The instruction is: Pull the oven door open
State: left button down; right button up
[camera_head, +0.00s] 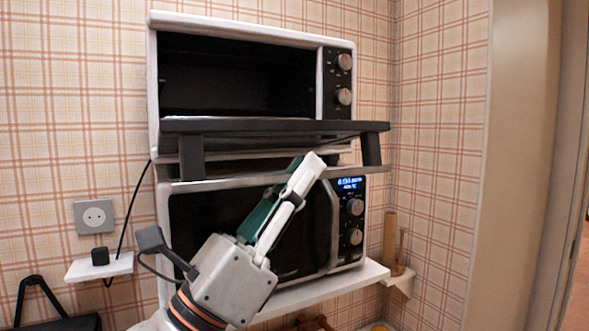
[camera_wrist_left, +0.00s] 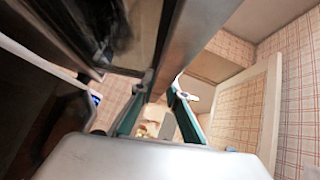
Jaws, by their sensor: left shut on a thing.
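The upper oven (camera_head: 160,70) is white with a dark cavity and two knobs at its right. Its dark door (camera_head: 270,127) is swung down and stands out from the front, seen nearly edge-on, with dark handle brackets below it. My left gripper (camera_head: 306,163) reaches up from below to the door's underside, right of its middle, and is shut on the door handle. The exact grip is partly hidden. In the left wrist view, the green-sided fingers (camera_wrist_left: 158,112) are at a grey metal bar (camera_wrist_left: 200,35). My right gripper is not in view.
A microwave (camera_head: 350,255) with a lit display stands below on a white shelf (camera_head: 325,288), behind my left arm. A small shelf (camera_head: 85,268) and a socket (camera_head: 95,216) are on the wall at left. A beige wall edge (camera_head: 510,150) is at right.

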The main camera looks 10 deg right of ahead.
pick_arm(q)
jog(key=shift+w+f+b, duration=0.25)
jog(key=shift+f+b, duration=0.25)
jog(key=shift+f, duration=0.6)
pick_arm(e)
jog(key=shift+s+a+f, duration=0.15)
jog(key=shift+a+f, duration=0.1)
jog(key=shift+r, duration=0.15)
pick_arm(q)
jog(key=c, duration=2)
grip_release()
jog(key=shift+a, duration=0.1)
jog(key=shift+o, duration=0.2)
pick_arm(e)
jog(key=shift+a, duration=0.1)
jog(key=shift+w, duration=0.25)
pick_arm(q)
jog(key=v, duration=1.2)
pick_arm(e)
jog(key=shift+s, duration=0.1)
pick_arm(q)
jog(key=shift+n, duration=0.3)
